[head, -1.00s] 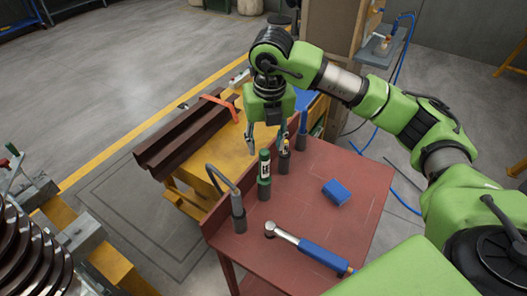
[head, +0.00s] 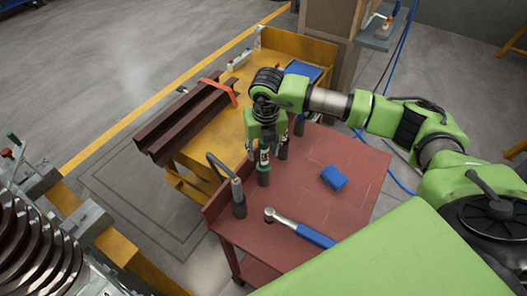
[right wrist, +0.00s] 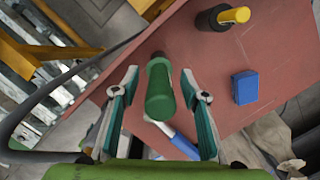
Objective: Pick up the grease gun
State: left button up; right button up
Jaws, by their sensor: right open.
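A green cylinder with a pale label (head: 264,172) stands upright in a dark holder on the red table. My right gripper (head: 265,152) points down over its top, open, with a finger on either side. In the right wrist view the green cylinder (right wrist: 160,95) lies between the spread fingers (right wrist: 159,78), with gaps on both sides. A dark tool with a curved hose (head: 238,192), which looks like a grease gun, stands in a holder to the left. I cannot tell for certain which one is the grease gun. My left gripper is not in view.
The red table (head: 330,215) also bears a blue block (head: 333,178) and a blue-handled wrench (head: 315,236). A yellow bench (head: 205,140) with brown beams is beyond.

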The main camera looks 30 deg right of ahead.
jog(key=shift+w+f, duration=0.2)
jog(key=shift+f, duration=1.1)
grip_shut()
jog(key=shift+r, duration=0.1)
